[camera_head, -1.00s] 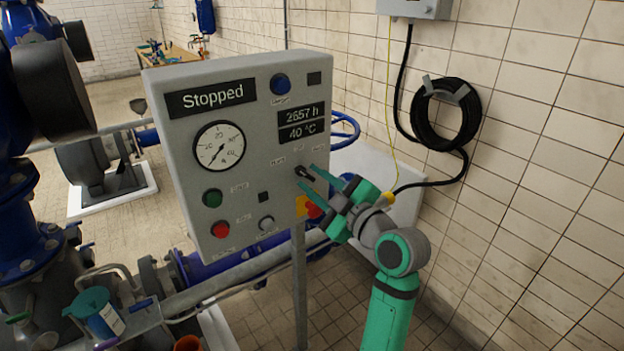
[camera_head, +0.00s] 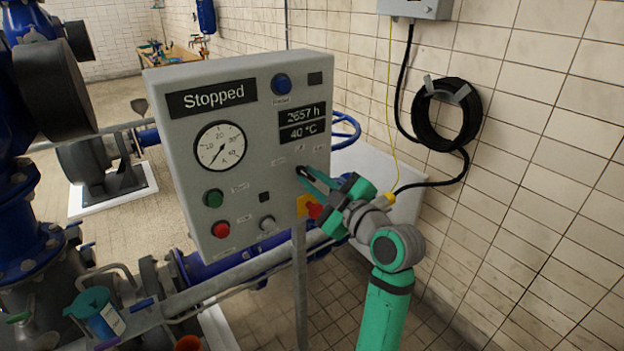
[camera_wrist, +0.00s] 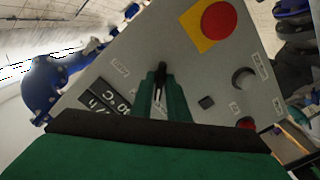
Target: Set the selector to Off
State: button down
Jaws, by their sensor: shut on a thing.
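The selector (camera_head: 301,169) is a small black knob on the right part of the grey control panel's face, below the hours and temperature displays. My gripper (camera_head: 306,176) is at the panel with its green fingers shut on the selector. In the wrist view the black selector (camera_wrist: 161,70) shows between the two fingertips (camera_wrist: 160,88). Small labels stand around the selector, too blurred to read surely. The fingers partly cover the knob, so I cannot tell exactly which label it points at. The panel's state display (camera_head: 211,96) reads "Stopped".
A red emergency button on a yellow plate (camera_head: 303,206) sits just below my fingers. Green (camera_head: 213,198) and red (camera_head: 221,230) buttons are farther left, and a blue button (camera_head: 281,84) is above. The tiled wall (camera_head: 530,180) stands to the right.

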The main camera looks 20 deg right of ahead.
jog(key=m, duration=0.4)
jog(key=shift+f+m, duration=0.1)
jog(key=shift+m, duration=2)
jog(key=c, duration=1.8)
grip_release()
jog(key=shift+c, duration=0.2)
jog(key=shift+s, duration=0.1)
jog(key=v, duration=1)
jog(key=shift+s, duration=0.35)
